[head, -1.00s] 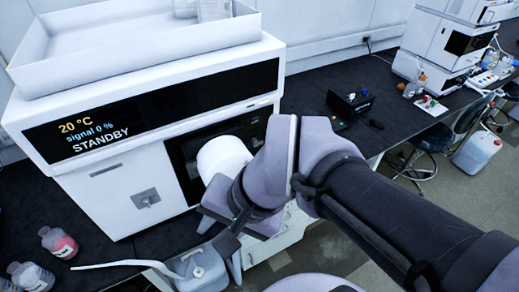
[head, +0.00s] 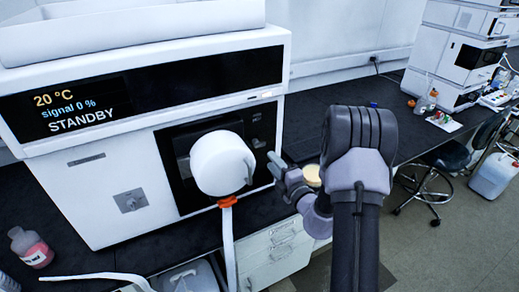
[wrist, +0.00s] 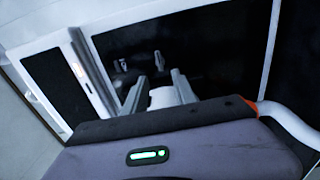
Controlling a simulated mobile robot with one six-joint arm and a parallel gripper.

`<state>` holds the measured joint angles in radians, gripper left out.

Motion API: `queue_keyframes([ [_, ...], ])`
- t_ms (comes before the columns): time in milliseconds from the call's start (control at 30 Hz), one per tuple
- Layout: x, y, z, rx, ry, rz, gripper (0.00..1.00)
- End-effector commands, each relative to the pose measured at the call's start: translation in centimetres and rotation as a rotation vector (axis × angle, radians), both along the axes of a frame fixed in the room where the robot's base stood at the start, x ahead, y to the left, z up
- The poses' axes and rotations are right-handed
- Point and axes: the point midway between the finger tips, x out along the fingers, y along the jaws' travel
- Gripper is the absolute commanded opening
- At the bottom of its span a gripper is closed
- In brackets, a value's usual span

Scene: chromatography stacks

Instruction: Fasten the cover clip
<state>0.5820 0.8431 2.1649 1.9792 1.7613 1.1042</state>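A white rounded housing (head: 218,163) sticks out from the dark front panel (head: 178,152) of the bench instrument. A small pale part (head: 257,143) sits on the panel right of the housing; I cannot tell whether it is the cover clip. My gripper (head: 273,163) is just right of the housing, pointing at the panel. In the wrist view my gripper (wrist: 160,90) has its two grey fingers apart, with a white shape (wrist: 163,98) showing between them; contact is unclear. Small grey parts (wrist: 121,66) show on the dark panel beyond the fingertips.
A white hose (head: 228,245) hangs from an orange fitting (head: 227,202) under the housing. The instrument's display (head: 78,113) reads STANDBY. A pink bottle (head: 32,248) stands at the lower left. White drawers (head: 275,255) lie below the black bench.

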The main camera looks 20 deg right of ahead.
Motion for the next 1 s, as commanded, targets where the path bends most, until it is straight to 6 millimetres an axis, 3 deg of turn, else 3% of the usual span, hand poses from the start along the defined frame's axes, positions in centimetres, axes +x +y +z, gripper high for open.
queue_keyframes([
  [200,6.2,0.3,-0.2,-0.003,-0.002,0.003,0.33],
  [400,9.0,0.4,-0.1,-0.002,0.0,0.003,0.33],
  [733,9.5,0.4,0.0,-0.001,0.001,0.003,0.33],
  [767,9.5,0.4,0.0,-0.001,0.001,0.003,0.31],
  [900,9.5,0.4,0.0,-0.002,0.001,0.003,0.03],
  [1000,9.5,0.4,0.0,-0.002,0.001,0.003,0.0],
])
